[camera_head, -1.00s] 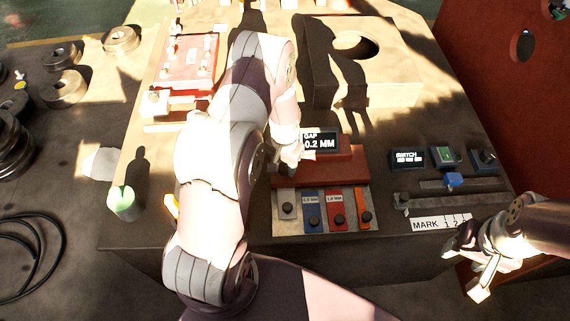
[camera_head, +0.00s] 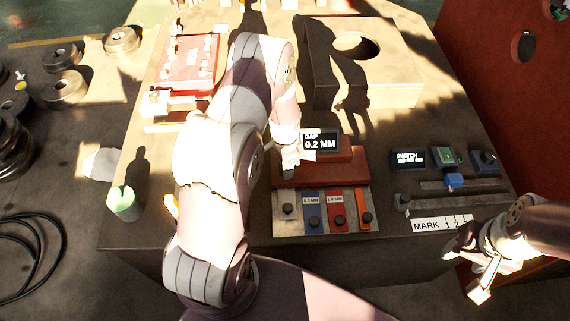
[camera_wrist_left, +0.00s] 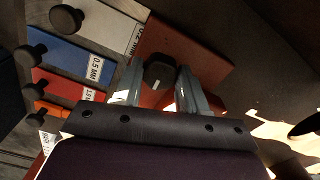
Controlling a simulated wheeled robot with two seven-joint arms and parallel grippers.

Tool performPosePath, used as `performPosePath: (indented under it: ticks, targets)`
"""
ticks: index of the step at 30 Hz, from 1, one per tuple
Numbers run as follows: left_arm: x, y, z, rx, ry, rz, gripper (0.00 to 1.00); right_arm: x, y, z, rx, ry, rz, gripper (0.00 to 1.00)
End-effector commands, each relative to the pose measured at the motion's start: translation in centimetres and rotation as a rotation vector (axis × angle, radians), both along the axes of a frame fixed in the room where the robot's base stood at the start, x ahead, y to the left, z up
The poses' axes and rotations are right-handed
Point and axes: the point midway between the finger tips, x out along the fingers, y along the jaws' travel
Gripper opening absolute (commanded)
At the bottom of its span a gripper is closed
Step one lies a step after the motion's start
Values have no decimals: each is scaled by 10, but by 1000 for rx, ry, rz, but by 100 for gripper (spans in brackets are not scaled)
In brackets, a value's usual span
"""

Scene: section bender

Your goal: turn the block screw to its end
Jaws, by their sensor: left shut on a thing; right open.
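The block screw shows in the left wrist view as a dark knob (camera_wrist_left: 158,72) at the red block (camera_wrist_left: 190,45). My left gripper (camera_wrist_left: 160,82) is shut on this knob, one finger on each side. In the head view my left gripper (camera_head: 289,163) is at the left end of the red block (camera_head: 340,165), and my arm partly hides it. The display (camera_head: 320,142) on the block reads 0.2 MM. How far the screw is turned cannot be told. My right gripper (camera_head: 474,273) is open and empty, low at the right, off the table's front edge.
Grey, blue, red and orange gauge strips (camera_head: 313,222) with black knobs lie in front of the block. A switch display (camera_head: 408,159), a blue slider (camera_head: 453,180) and a MARK scale (camera_head: 440,222) are to the right. A large holed block (camera_head: 390,85) stands behind.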

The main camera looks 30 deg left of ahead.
Motion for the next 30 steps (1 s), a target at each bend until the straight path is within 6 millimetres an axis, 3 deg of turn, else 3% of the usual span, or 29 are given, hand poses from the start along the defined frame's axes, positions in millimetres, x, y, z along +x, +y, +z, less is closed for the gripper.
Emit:
performPosePath:
  ticks: [16, 17, 18, 30]
  targets:
    - [1, 0, 1, 1, -2, -22, 11, 0, 0, 0, 0, 0, 0, 54]
    - [1, 0, 1, 1, -2, -21, 52, 0, 0, 0, 0, 0, 0, 54]
    - [1, 0, 1, 1, -2, -21, 64, 0, 0, 0, 0, 0, 0, 54]
    - [1, 0, 7, 0, -1, -21, 67, 0, 0, -1, 0, 0, 0, 54]
